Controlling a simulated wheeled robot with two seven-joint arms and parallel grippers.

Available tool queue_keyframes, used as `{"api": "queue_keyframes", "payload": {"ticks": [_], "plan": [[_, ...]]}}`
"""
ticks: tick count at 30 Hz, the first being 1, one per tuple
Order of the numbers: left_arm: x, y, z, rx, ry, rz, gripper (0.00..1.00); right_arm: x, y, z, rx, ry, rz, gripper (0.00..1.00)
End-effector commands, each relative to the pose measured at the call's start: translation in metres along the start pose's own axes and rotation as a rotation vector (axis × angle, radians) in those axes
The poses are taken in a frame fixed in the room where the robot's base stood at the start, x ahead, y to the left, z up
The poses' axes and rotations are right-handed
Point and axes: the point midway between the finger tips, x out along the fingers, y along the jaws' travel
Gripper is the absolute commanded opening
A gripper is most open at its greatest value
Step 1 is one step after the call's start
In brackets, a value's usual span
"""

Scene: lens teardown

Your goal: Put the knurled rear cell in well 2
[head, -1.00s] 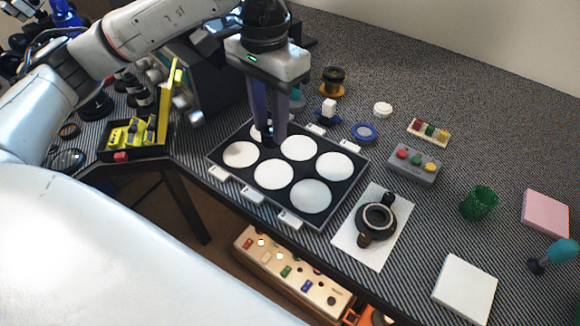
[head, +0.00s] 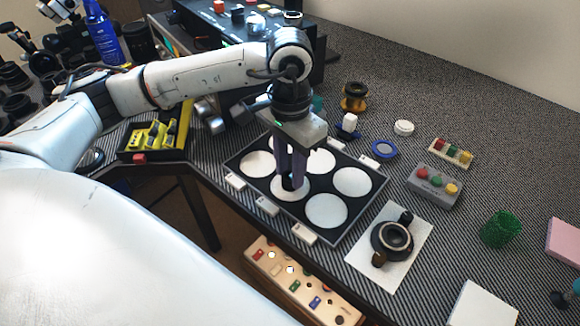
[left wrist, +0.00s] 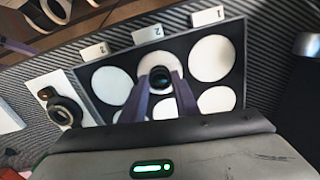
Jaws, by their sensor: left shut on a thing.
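My left gripper (head: 290,179) points down over the middle well of the tray's label-side row. It is shut on a small black round part, the knurled rear cell (head: 288,184), mostly hidden by the fingers. In the left wrist view the cell (left wrist: 160,77) shows as a dark ring between the fingertips, over the white disc of well 2 (left wrist: 150,60), in line with the label marked 2 (left wrist: 148,34). It is at or just above the disc; I cannot tell whether it touches. The black tray (head: 336,236) has six white round wells. My right gripper is not in view.
A dark ring-shaped part (head: 393,240) lies on a white sheet (head: 410,268) right of the tray. A blue ring (head: 384,149), a button box (head: 434,186) and a green cup (head: 500,229) stand farther right. The other wells look empty.

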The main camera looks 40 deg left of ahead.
Motion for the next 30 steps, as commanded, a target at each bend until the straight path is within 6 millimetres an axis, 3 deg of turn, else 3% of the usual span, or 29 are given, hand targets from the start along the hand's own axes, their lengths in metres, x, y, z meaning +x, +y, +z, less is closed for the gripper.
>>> {"api": "queue_keyframes", "payload": {"ticks": [4,5,8,20,23,30], "plan": [[0.005,0.0,0.0,-0.001,0.0,0.0,0.0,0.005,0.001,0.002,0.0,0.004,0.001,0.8],[0.004,0.0,0.0,-0.001,0.0,0.0,0.29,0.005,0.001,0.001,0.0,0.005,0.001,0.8],[0.003,0.0,0.0,-0.001,0.0,0.0,0.46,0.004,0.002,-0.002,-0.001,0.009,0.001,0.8],[-0.004,0.0,0.0,-0.001,0.0,0.0,0.47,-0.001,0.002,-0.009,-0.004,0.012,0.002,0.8],[-0.017,0.0,-0.001,-0.001,0.004,-0.001,0.47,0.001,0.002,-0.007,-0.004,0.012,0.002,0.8],[-0.07,0.0,-0.002,0.0,0.005,-0.001,0.47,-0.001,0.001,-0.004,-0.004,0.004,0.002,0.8]]}}
